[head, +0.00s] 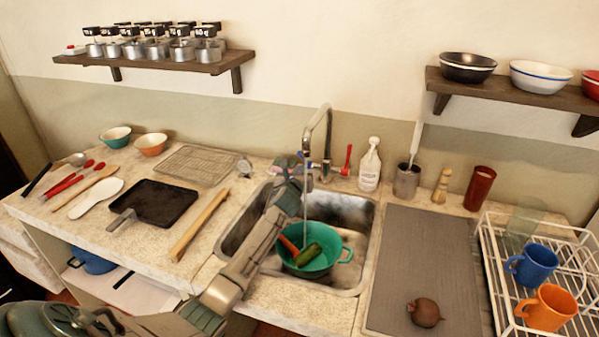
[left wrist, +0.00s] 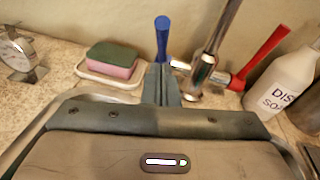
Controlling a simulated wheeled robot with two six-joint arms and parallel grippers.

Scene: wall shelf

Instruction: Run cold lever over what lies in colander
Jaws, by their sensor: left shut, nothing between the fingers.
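A thin stream of water runs from the spout of the tap (head: 328,125) down towards the colander. The blue cold lever (left wrist: 162,40) stands upright left of the tap in the left wrist view. The red lever (head: 348,160) is on the tap's right. My left gripper (left wrist: 166,84) is shut and empty, its fingertips just in front of the blue lever; contact cannot be told. My right gripper is out of view.
A sponge (left wrist: 112,60) on a dish lies left of the tap. A soap bottle (head: 369,166) stands to its right. A beet (head: 425,313) lies on the grey mat (head: 415,250). A dish rack (head: 500,290) with mugs is at the far right.

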